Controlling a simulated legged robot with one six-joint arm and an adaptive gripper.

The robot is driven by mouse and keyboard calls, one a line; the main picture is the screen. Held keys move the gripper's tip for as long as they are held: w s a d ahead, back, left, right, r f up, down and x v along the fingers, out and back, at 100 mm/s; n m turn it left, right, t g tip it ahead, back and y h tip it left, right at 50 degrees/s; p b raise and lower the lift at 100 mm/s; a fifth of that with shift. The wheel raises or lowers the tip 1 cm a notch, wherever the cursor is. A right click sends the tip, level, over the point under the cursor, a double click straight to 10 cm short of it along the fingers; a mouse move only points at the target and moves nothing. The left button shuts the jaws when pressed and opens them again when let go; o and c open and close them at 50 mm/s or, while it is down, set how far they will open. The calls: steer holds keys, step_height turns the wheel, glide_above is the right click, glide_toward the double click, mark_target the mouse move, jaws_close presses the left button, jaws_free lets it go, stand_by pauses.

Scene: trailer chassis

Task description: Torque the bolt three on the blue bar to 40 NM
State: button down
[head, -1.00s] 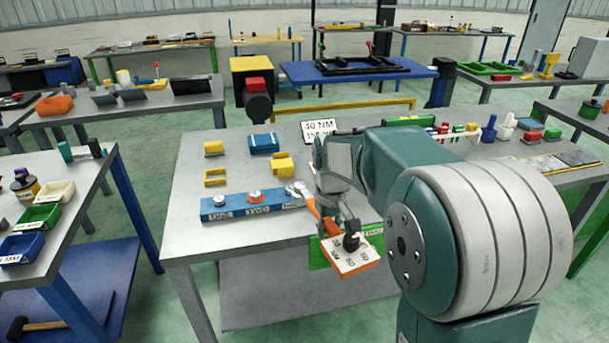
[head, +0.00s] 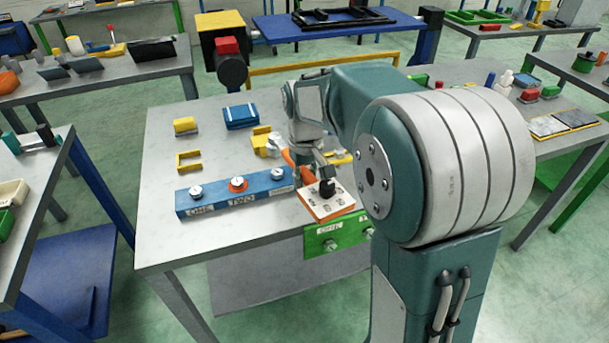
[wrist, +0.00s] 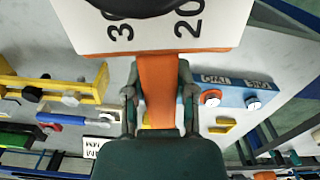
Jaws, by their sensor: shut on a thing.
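The blue bar (head: 216,199) lies on the grey workbench with labels ONE and TWO readable and a third label partly covered. Bolt one (head: 196,191), orange-ringed bolt two (head: 237,184) and bolt three (head: 277,174) stand in a row on it. My gripper (wrist: 158,100) is shut on the orange handle (wrist: 157,85) of a tool with a white, numbered dial plate (head: 325,201). The plate also shows in the wrist view (wrist: 220,28), reading 30 and 20. The tool's far end is hard to make out near bolt three; I cannot tell whether it touches anything.
A green panel (head: 324,243) with bolts is at the bench's front edge. Yellow parts (head: 190,161) and a blue block (head: 242,116) lie behind the bar. My arm covers the bench's right side. The bench's left front is clear.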

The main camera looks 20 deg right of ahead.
steer(key=shift+a+f, duration=0.15)
steer(key=shift+f, duration=3.9)
steer(key=c, duration=1.2)
jaws_free()
jaws_close()
steer(key=shift+s+a+m, duration=0.15)
steer(key=shift+a+m, duration=0.75)
steer(key=shift+a, duration=0.3)
steer(key=shift+a, duration=0.15)
steer(key=shift+a+m, duration=1)
steer(key=shift+a, duration=0.05)
